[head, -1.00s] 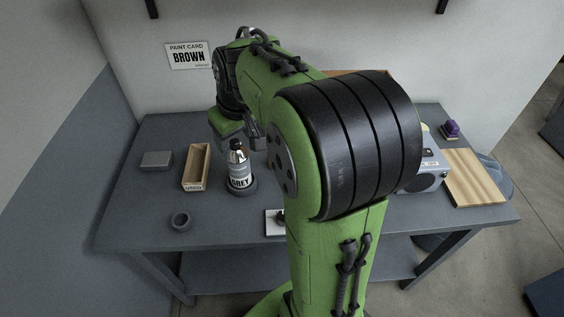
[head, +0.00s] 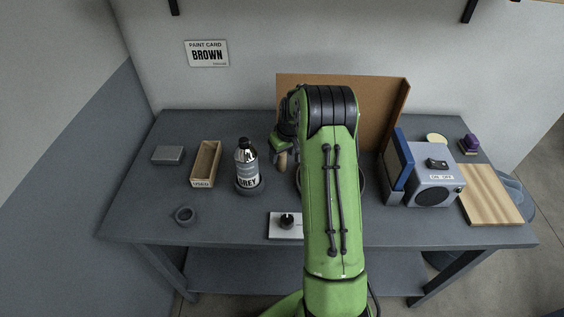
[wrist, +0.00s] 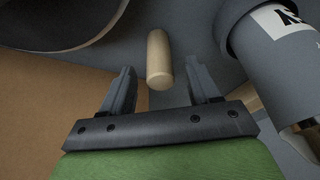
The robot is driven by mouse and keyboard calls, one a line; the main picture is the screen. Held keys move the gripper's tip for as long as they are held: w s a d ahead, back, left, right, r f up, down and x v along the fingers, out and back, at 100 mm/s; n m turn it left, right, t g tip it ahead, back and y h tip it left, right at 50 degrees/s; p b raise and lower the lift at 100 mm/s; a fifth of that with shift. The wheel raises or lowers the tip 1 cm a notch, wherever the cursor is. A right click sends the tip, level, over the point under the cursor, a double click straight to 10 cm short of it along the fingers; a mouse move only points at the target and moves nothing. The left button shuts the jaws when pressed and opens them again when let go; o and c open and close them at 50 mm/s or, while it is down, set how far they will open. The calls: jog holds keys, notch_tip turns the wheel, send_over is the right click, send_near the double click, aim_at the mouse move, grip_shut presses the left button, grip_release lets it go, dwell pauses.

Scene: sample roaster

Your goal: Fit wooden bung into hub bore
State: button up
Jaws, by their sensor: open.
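The wooden bung (wrist: 159,58) is a pale, rounded peg, seen in the wrist view just ahead of and between the fingertips. My gripper (wrist: 162,72) is open, with one finger on either side of the bung's line and gaps between them. In the head view my gripper (head: 279,147) is low over the table, right of the grey bottle, with the bung (head: 283,160) showing just below it. A dark round part (wrist: 55,22) fills the upper left of the wrist view; I cannot tell whether it is the hub. The hub bore is not visible; my arm hides that area.
The bottle labelled GREY (head: 246,165) stands close left of my gripper. A brown panel (head: 375,105) stands behind. A blue-grey device (head: 432,187) and a wooden board (head: 490,195) are right.

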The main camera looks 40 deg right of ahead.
aim_at(281, 160)
jog(key=x, duration=0.4)
jog(key=shift+s+f, duration=0.1)
jog(key=shift+f, duration=0.1)
jog(key=shift+r, duration=0.1)
grip_shut()
notch_tip(281, 160, up, 10)
jog(key=shift+p, duration=0.45)
